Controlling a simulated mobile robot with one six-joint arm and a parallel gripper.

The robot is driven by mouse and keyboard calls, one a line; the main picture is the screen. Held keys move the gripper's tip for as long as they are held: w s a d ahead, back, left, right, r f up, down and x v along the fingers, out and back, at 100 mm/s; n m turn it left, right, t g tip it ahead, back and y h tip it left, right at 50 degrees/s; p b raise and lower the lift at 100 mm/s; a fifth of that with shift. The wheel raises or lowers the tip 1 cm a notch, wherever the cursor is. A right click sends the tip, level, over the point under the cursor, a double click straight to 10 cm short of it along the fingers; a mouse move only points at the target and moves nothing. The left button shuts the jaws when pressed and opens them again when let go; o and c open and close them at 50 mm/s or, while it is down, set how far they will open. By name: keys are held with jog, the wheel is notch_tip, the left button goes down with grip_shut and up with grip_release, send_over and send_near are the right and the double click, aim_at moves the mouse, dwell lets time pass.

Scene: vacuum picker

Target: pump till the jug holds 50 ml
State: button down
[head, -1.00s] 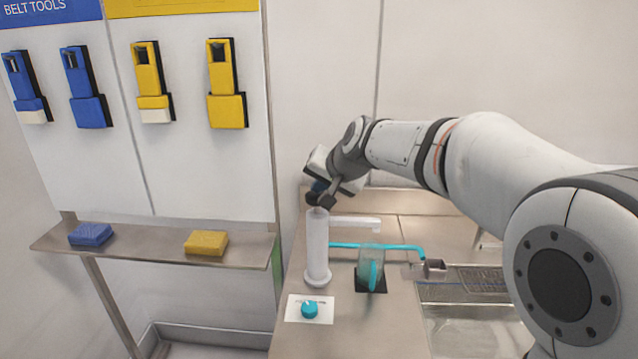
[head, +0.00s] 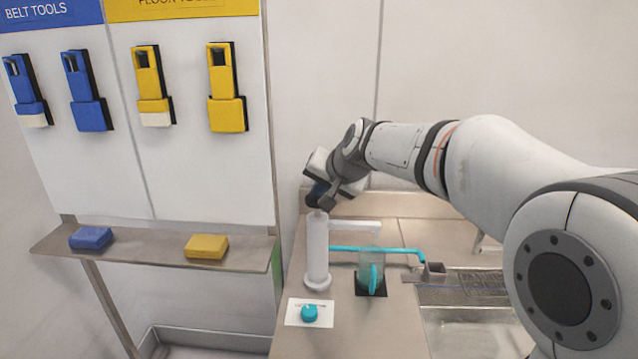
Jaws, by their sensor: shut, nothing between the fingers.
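The white pump dispenser (head: 317,255) stands upright on the counter, with a white spout (head: 356,226) reaching right from near its top. The clear jug (head: 371,256) with a teal handle (head: 373,279) stands below the spout, on a black square mat (head: 362,291). I cannot tell the liquid level in it. My gripper (head: 318,206) is shut and empty, pointing down at the top of the pump. Its fingertips are at or just above the pump head; contact is not clear.
A teal pipe (head: 390,250) runs behind the jug to a small grey box (head: 432,271) by the sink grating (head: 465,288). A teal knob (head: 309,313) sits on a white plate in front of the pump. A shelf (head: 150,254) at left holds blue and yellow blocks.

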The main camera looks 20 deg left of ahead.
jog(key=shift+r+p, duration=1.35)
jog(key=shift+r, duration=0.7)
notch_tip(320, 180, up, 5)
jog(key=p, duration=0.3)
jog(key=shift+p, duration=0.3)
